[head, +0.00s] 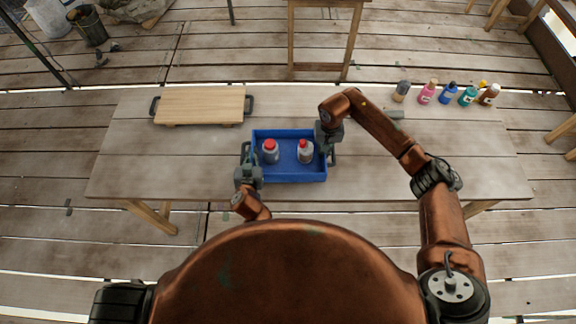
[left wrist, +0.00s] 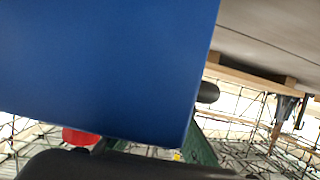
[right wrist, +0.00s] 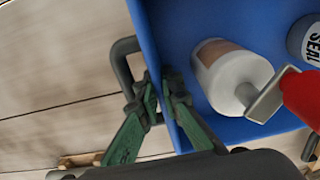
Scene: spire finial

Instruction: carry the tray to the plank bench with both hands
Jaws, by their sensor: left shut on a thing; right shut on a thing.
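The blue tray (head: 290,179) is over the middle of the near plank table, with two red-capped bottles inside, a left bottle (head: 270,152) and a right bottle (head: 305,152). My left gripper (head: 248,160) is shut on the tray's left side. In the left wrist view the tray's blue wall (left wrist: 100,60) hides most of that grip. My right gripper (head: 328,143) is shut on the tray's right side; the right wrist view shows its green fingers (right wrist: 160,95) at the wall beside a dark handle. I cannot tell whether the tray touches the table.
The near table (head: 190,165) has a wooden board with dark handles (head: 200,106) at its back left. Several small bottles (head: 448,93) stand at its back right. Another wooden bench or table (head: 322,72) stands behind. A dark bucket (head: 88,27) is at the far left.

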